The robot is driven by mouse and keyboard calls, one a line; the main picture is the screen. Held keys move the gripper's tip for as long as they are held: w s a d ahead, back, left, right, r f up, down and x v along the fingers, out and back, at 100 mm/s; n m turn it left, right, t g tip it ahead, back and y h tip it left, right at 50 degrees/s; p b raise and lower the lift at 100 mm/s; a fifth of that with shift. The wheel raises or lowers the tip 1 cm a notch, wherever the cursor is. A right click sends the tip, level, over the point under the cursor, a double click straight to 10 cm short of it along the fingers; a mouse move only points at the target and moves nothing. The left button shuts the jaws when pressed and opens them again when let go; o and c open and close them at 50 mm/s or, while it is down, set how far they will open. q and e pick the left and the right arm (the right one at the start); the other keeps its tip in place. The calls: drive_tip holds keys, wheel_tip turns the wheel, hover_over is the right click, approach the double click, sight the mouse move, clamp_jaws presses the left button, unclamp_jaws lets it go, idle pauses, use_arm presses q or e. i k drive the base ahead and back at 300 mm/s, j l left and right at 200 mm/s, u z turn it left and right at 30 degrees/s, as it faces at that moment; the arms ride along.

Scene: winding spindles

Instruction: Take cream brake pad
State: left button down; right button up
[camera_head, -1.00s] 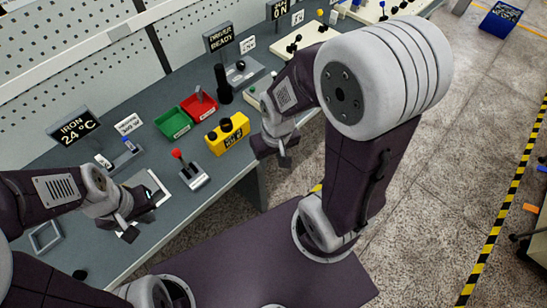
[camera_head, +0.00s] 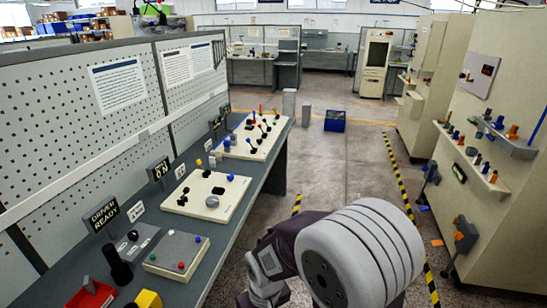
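I cannot pick out a cream brake pad for certain in this view. Of my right arm, the big white and grey joint fills the lower right middle, and the wrist shows at the bottom edge. My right gripper (camera_head: 262,297) is only partly in view there, cut off by the frame, and its fingers cannot be read. My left gripper is out of view.
The bench along the left carries a cream panel with knobs (camera_head: 224,206), another cream panel with several pegs (camera_head: 240,150), a grey button box (camera_head: 192,262) and a red bin (camera_head: 97,297). Cream machines (camera_head: 495,190) stand right. A blue crate (camera_head: 335,121) stands on the floor.

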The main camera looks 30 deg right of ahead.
sight(218, 153)
drive_tip(key=z, duration=0.6)
drive_tip(key=i+l+u, duration=0.15)
drive_tip(key=i+l, duration=0.2)
drive_tip(key=i+l+u, duration=0.1)
drive_tip(key=i+l, duration=0.3)
drive_tip(key=i, duration=0.15)
drive_tip(key=i+l+u, duration=0.15)
drive_tip(key=i+l, duration=0.3)
drive_tip(key=i+l+u, duration=0.1)
drive_tip(key=i+l, duration=0.3)
drive_tip(key=i+l+u, duration=0.15)
drive_tip(key=i+l, duration=0.2)
drive_tip(key=l, duration=0.25)
drive_tip(key=i+l+u, duration=0.1)
drive_tip(key=i+l, duration=0.25)
drive_tip(key=l, duration=0.2)
drive_tip(key=i+l+u, duration=0.15)
drive_tip(key=i+l, duration=0.2)
drive_tip(key=l, duration=0.25)
drive_tip(key=i+l+u, duration=0.1)
drive_tip(key=i+l, duration=0.2)
drive_tip(key=l, duration=0.35)
